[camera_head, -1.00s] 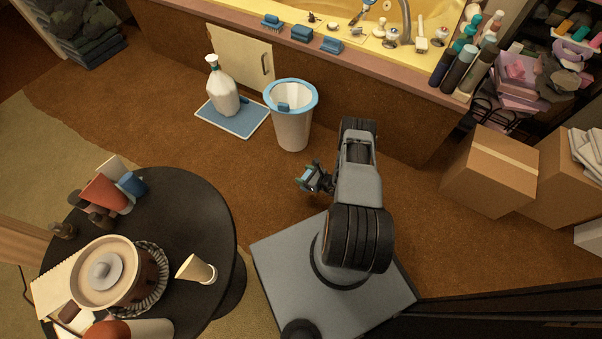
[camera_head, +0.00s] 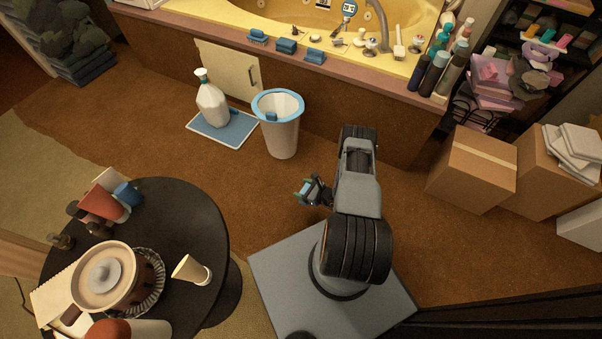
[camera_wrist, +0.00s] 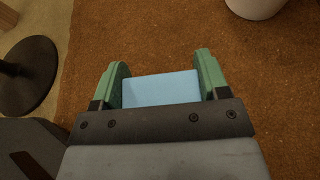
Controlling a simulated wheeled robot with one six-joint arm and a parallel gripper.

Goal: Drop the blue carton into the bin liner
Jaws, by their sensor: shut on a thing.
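My gripper (camera_head: 308,190) is shut on the blue carton and holds it above the carpet. In the wrist view, the light blue carton (camera_wrist: 160,89) sits between the green fingers of my gripper (camera_wrist: 163,80). The bin liner (camera_head: 278,106) is a blue-rimmed lining over the mouth of a pale bin (camera_head: 282,138), which stands on the carpet beyond and left of my gripper. A small blue thing shows at the bin's mouth. Part of the bin's lower side (camera_wrist: 254,5) shows at the top right of the wrist view.
A white bottle (camera_head: 212,106) stands on a blue mat (camera_head: 222,133) left of the bin. A round black table (camera_head: 190,225) with a pot and a cup is at left. Cardboard boxes (camera_head: 470,175) stand at right. The tub edge (camera_head: 350,75) runs behind. Carpet between my gripper and the bin is clear.

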